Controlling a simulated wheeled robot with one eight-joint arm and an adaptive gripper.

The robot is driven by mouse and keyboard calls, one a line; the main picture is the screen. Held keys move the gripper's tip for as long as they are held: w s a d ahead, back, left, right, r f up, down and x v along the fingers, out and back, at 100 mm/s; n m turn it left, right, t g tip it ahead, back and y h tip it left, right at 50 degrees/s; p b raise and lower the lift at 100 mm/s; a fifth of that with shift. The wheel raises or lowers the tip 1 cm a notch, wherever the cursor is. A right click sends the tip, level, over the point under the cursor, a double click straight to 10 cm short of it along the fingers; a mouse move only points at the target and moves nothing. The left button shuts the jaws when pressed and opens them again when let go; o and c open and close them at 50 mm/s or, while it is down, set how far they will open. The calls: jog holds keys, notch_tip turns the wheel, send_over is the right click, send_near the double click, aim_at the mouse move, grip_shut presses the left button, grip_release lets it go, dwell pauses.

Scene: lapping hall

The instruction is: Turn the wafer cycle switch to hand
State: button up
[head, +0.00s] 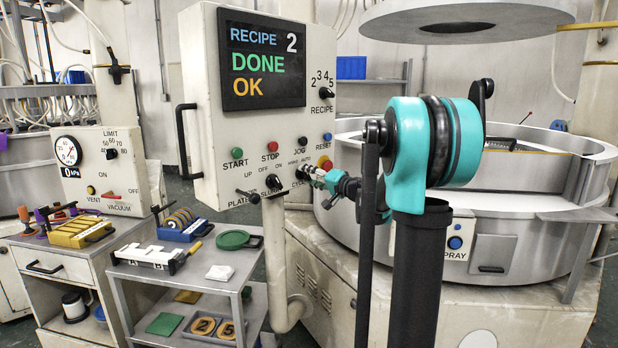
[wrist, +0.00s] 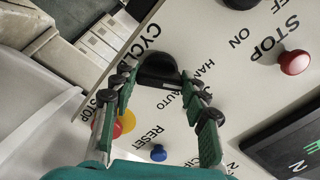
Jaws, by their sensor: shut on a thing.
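The cycle switch (wrist: 158,70) is a black knob on the cream control panel (head: 205,115), with HAND and AUTO printed beside it in the wrist view. My gripper (wrist: 158,78) has its two green, dark-tipped fingers on either side of the knob and is shut on it. In the head view my gripper (head: 309,173) reaches the lower right of the panel and hides most of the switch. The CYCLE label is partly covered there. I cannot tell clearly whether the knob points to HAND or AUTO.
The red emergency button (head: 325,164), blue RESET button (head: 327,137) and JOG button (head: 302,141) are close to my gripper. The SLURRY switch (head: 273,182) is just left. The screen (head: 262,60) reads RECIPE 2 DONE OK. A large round machine (head: 515,205) stands at right.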

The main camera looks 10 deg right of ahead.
dwell(0.5)
jog(key=o, duration=1.2)
jog(key=shift+c, duration=0.2)
jog(key=shift+s+d, duration=0.1)
jog(key=v, duration=1.2)
